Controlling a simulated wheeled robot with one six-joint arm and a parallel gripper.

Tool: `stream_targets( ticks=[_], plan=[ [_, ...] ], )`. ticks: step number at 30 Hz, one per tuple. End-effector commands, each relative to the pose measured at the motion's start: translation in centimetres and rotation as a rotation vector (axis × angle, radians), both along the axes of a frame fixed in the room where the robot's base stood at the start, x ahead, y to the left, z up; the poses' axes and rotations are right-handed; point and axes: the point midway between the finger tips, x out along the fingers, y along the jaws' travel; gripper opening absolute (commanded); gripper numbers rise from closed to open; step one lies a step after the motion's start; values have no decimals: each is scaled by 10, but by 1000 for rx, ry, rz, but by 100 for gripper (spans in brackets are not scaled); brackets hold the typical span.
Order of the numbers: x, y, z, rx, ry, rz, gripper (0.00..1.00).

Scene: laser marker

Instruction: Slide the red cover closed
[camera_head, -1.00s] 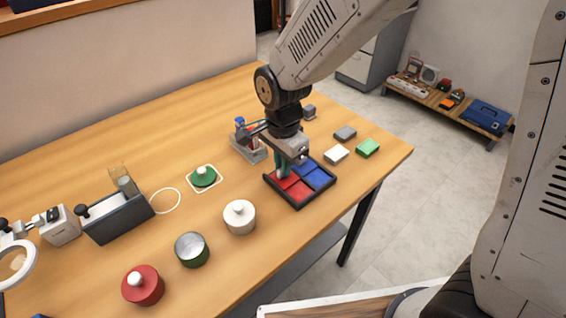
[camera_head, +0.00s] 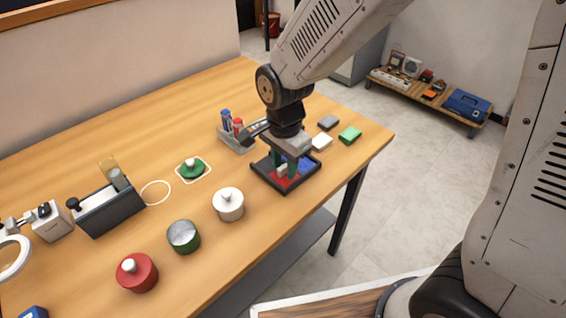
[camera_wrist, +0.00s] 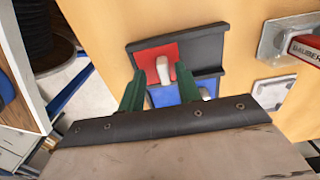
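The dark tray (camera_head: 262,180) on the table's right part has a red cover (camera_head: 284,181) and a blue cover (camera_head: 305,165). In the wrist view, the red cover (camera_wrist: 148,57) lies in the left part of its dark track (camera_wrist: 200,48), with bare dark track to its right. A pale upright knob (camera_wrist: 163,69) stands on the red cover. My gripper (camera_wrist: 160,84) points down over the tray, its two green fingers apart on either side of the knob. I cannot tell whether a finger touches it. The blue cover (camera_wrist: 165,97) is partly hidden by my gripper.
A holder (camera_head: 238,143) with blue and red items stands behind the tray. White (camera_head: 321,142), green (camera_head: 349,135) and grey (camera_head: 328,122) blocks lie to its right. A white knobbed pot (camera_head: 228,204) stands to its left. The table's right edge is near.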

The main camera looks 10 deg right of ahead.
Motion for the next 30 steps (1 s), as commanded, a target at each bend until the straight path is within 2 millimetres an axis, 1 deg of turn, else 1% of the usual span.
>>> stream_targets(
  ticks=[2,4,12,15,20,30],
  plan=[
    [1,0,4,1,-2,0,34],
    [1,1,12,2,-5,1,34],
    [0,2,58,2,-5,3,34],
    [0,2,70,2,-2,3,34],
    [-1,1,78,0,0,3,34],
    [-1,1,78,0,0,3,34]
  ],
)
